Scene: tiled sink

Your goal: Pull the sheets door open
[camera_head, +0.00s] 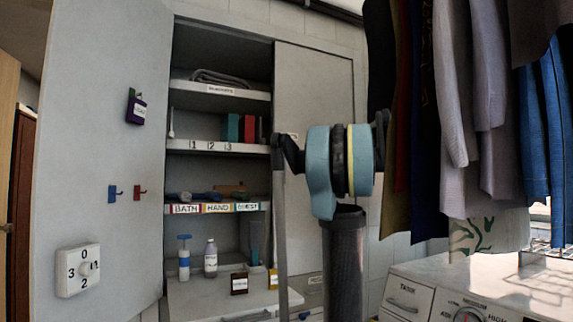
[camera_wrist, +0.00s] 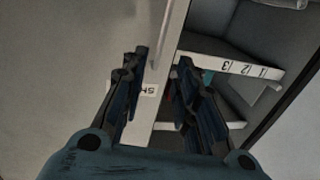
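The grey right cabinet door (camera_head: 318,90) covers the right half of the cabinet and looks closed or nearly so. A small white label, partly hidden, sits near its left edge; in the wrist view the label (camera_wrist: 148,90) shows the letters "SH".
The left door (camera_head: 95,140) stands wide open, with hooks and a dial. Open shelves (camera_head: 220,150) hold boxes, bottles and linens. Hanging clothes (camera_head: 460,110) and a white washer (camera_head: 430,295) are close on the right.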

